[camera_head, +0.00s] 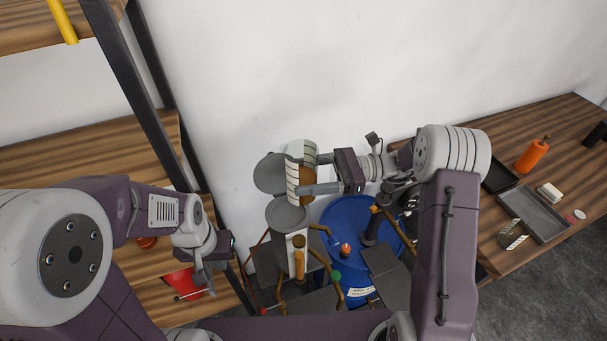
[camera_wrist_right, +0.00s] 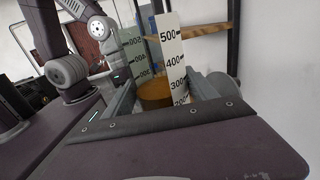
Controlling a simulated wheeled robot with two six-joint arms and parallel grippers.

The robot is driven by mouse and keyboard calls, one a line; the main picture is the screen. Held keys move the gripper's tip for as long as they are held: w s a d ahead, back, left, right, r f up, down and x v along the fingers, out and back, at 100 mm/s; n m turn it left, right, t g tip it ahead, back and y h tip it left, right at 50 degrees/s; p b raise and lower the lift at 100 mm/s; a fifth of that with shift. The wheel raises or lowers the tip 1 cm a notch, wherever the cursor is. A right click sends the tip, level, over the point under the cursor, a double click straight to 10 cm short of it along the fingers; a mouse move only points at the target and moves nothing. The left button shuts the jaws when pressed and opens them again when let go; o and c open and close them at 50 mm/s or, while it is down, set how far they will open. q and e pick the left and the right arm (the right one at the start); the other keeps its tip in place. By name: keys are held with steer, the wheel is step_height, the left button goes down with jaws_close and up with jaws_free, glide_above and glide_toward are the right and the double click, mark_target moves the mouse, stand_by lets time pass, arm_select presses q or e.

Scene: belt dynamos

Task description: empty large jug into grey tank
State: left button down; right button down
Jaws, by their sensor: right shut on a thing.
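The large jug (camera_head: 301,165) is a clear vessel with a marked scale and brown liquid inside. My right gripper (camera_head: 312,174) is shut around it, one finger on each side. In the right wrist view the jug (camera_wrist_right: 172,55) looks about upright, with the brown liquid below the 400 mark. The grey tank (camera_head: 287,216) stands just below the jug in the head view, with a round grey top and a pale front panel. A grey round disc (camera_head: 269,173), perhaps its lid, is beside the jug. My left gripper (camera_head: 208,275) is low at the left; its finger gap is unclear.
A blue drum (camera_head: 350,215) with pipes and knobs stands right of the tank. A wooden shelf (camera_head: 100,150) with a dark post is at the left, with a red container (camera_head: 183,283). A wooden bench (camera_head: 555,130) at the right bears a grey tray (camera_head: 535,212) and an orange bottle (camera_head: 532,155).

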steer(key=shift+s+d+f+m+h+p, duration=0.25)
steer(key=shift+d+h+p, duration=0.4)
steer(key=shift+p, duration=0.6)
steer(key=shift+s+d+f+m+h+p, duration=0.1)
steer(key=shift+d+f+m+h+p, duration=0.2)
steer(key=shift+h+p, duration=0.75)
steer(key=shift+d+f+h+p, duration=0.3)
steer(key=shift+f+p, duration=0.1)
steer(key=shift+p, duration=0.55)
step_height(320, 180, down, 3)
steer(key=shift+d+r+m+h+b, duration=0.15)
steer(key=shift+m+h+b, duration=0.15)
steer(key=shift+b, duration=0.15)
steer(key=shift+s, duration=0.1)
steer(key=shift+r+p, duration=0.2)
steer(key=shift+p, duration=0.45)
steer(key=shift+f, duration=0.15)
steer(key=shift+d+f+h+p, duration=0.15)
steer(key=shift+f+h+p, duration=0.05)
steer(key=shift+h+p, duration=0.2)
steer(key=shift+f, duration=0.2)
